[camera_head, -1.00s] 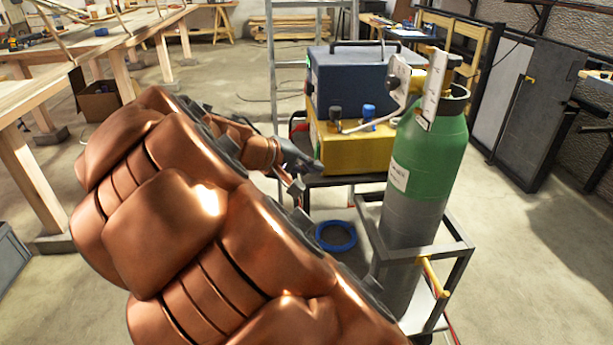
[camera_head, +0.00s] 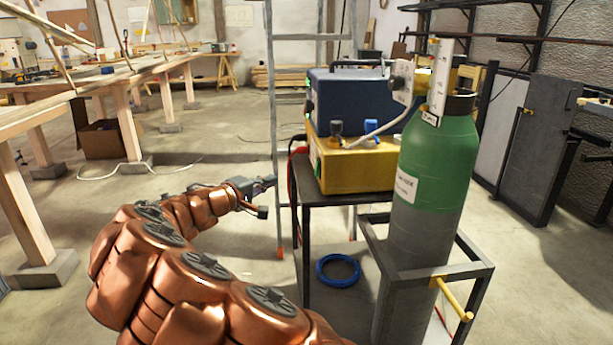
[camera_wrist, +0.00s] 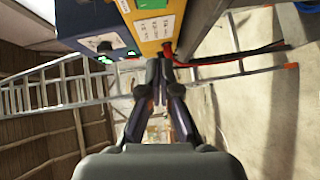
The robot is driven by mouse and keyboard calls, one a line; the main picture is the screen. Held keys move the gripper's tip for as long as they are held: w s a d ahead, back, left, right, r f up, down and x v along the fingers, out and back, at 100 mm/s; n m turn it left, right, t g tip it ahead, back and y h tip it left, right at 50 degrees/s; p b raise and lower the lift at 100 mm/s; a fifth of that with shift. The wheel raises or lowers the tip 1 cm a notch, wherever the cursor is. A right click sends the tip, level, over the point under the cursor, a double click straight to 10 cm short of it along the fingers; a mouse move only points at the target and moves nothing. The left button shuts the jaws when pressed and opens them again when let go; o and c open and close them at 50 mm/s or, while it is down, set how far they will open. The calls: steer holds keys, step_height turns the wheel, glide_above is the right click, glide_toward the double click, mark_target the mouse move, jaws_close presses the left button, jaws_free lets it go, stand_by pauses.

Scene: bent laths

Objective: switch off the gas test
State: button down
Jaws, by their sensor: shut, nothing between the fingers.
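A yellow box (camera_head: 350,170) with a dark knob and a blue knob on top sits on a dark stand. A blue box (camera_head: 350,100) rests on it. In the wrist view, the yellow box (camera_wrist: 155,28) shows white labels and the blue box (camera_wrist: 88,25) shows a dark knob and green lit marks on its end face. A green and grey gas cylinder (camera_head: 432,180) stands upright to the right, with a white scaled gauge (camera_head: 438,80) at its top. My gripper (camera_head: 265,196) is left of the stand, apart from the boxes. Its fingers (camera_wrist: 157,75) are together and empty.
A grey ladder (camera_head: 273,110) stands behind my gripper. A metal cylinder frame (camera_head: 440,272) with a yellow handle stands at the right. Red and black cables (camera_wrist: 235,55) hang beside the yellow box. Wooden benches stand at the left.

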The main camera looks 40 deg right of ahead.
steer(key=shift+d, duration=0.1)
steer(key=b, duration=0.2)
glide_toward(317, 168)
steer(key=w+d+f, duration=0.2)
steer(key=w+d, duration=0.2)
steer(key=w, duration=0.1)
steer(key=shift+s+d+f+b, duration=0.1)
steer(key=shift+s+d+b, duration=0.15)
steer(key=shift+d, duration=0.35)
steer(key=shift+s+d+f+b, duration=0.1)
steer(key=shift+s+d+b, duration=0.15)
steer(key=shift+d, duration=0.35)
steer(key=shift+s+d, duration=0.4)
steer(key=shift+d, duration=0.1)
steer(key=shift+f, duration=0.1)
steer(key=shift+s+d+f+n+h+b, duration=0.1)
steer(key=shift+s+d+n+h+b, duration=0.15)
steer(key=shift+b, duration=0.55)
